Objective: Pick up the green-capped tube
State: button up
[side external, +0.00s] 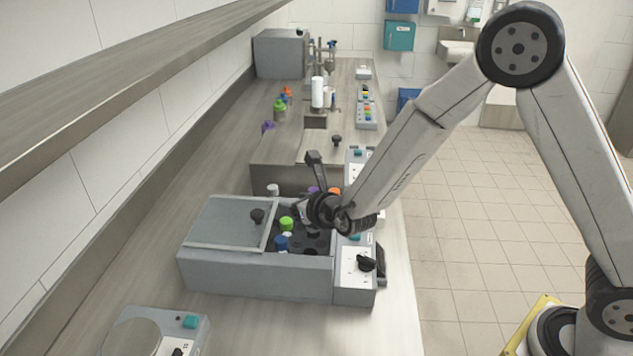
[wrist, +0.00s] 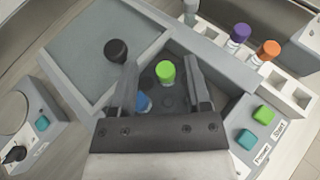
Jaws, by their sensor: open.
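The green-capped tube (side external: 286,224) stands in the dark holed block inside the grey machine; its body below the cap is mostly hidden. In the wrist view its green cap (wrist: 165,72) shows beyond and between the fingers of my gripper (wrist: 160,82). My gripper is open and empty, apart from the cap. In the side external view my gripper (side external: 308,205) is to the right of the cap and above the machine's opening. A blue-capped tube (side external: 281,243) stands in front of the green one, and its cap (wrist: 143,102) is partly hidden by my left finger in the wrist view.
The machine's glass lid (side external: 228,222) with a black knob (wrist: 116,51) covers its left part. A white rack (wrist: 290,88) beside it holds purple-capped (wrist: 239,34) and orange-capped (wrist: 268,50) tubes. A control panel (side external: 355,268) is at the machine's right. A round-plate device (side external: 135,338) stands nearer.

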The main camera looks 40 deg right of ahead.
aim_at(287, 235)
jog(key=shift+f, duration=1.95)
